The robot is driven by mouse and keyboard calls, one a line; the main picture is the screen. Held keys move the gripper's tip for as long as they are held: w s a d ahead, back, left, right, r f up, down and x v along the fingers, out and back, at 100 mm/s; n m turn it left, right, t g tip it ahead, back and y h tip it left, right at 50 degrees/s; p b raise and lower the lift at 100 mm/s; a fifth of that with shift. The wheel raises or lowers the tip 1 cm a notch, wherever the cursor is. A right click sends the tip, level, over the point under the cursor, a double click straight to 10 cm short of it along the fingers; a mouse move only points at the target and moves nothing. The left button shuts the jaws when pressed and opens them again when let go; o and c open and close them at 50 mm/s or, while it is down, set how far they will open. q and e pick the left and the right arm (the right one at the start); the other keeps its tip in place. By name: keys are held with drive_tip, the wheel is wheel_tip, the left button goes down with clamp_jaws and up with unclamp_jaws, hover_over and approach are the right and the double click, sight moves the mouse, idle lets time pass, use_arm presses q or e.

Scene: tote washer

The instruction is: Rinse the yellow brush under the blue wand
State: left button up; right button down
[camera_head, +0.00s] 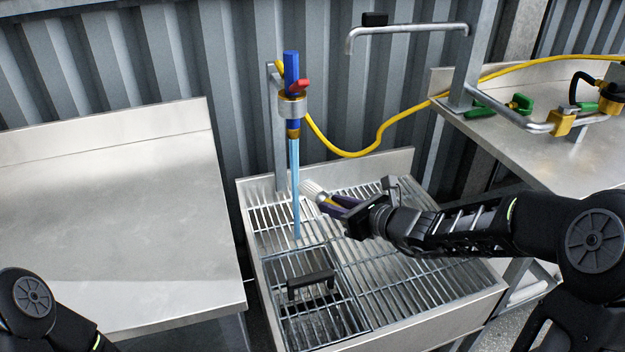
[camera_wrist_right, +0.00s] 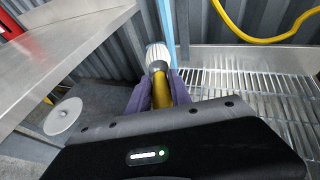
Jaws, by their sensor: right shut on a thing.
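The blue wand (camera_head: 291,75) hangs upright from a bracket above the grated sink, with a red lever on its side. A light blue stream (camera_head: 296,185) runs straight down from it to the grate and also shows in the right wrist view (camera_wrist_right: 166,22). My right gripper (camera_head: 336,206) is shut on the yellow brush (camera_wrist_right: 160,88), gripping its handle between the purple fingers. The white bristles (camera_head: 311,189) point toward the stream, just right of it in the head view. I cannot tell whether they touch the water. My left gripper is out of view.
The sink's metal grate (camera_head: 400,270) has a black handle (camera_head: 311,280) on its front-left panel. A bare steel table (camera_head: 110,220) stands at left. A yellow hose (camera_head: 400,117) loops behind. Green-handled fittings (camera_head: 520,103) lie on the right-hand table.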

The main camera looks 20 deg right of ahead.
drive_tip(key=s+r+p, duration=0.3)
drive_tip(key=s+r, duration=0.1)
drive_tip(key=shift+s+d+r, duration=0.15)
drive_tip(key=shift+s+r, duration=0.05)
idle(0.3)
idle(0.3)
drive_tip(key=s+a+r+n+g+y+p, duration=0.1)
drive_tip(key=s+a+n+g+y+p, duration=0.2)
drive_tip(key=a+n+y, duration=0.1)
drive_tip(key=s+d+f+n+g+y+p, duration=0.1)
drive_tip(key=s+f+p, duration=0.3)
drive_tip(key=shift+s+d+f+n, duration=0.15)
drive_tip(key=shift+d+f+n, duration=0.15)
drive_tip(key=shift+d+f, duration=0.1)
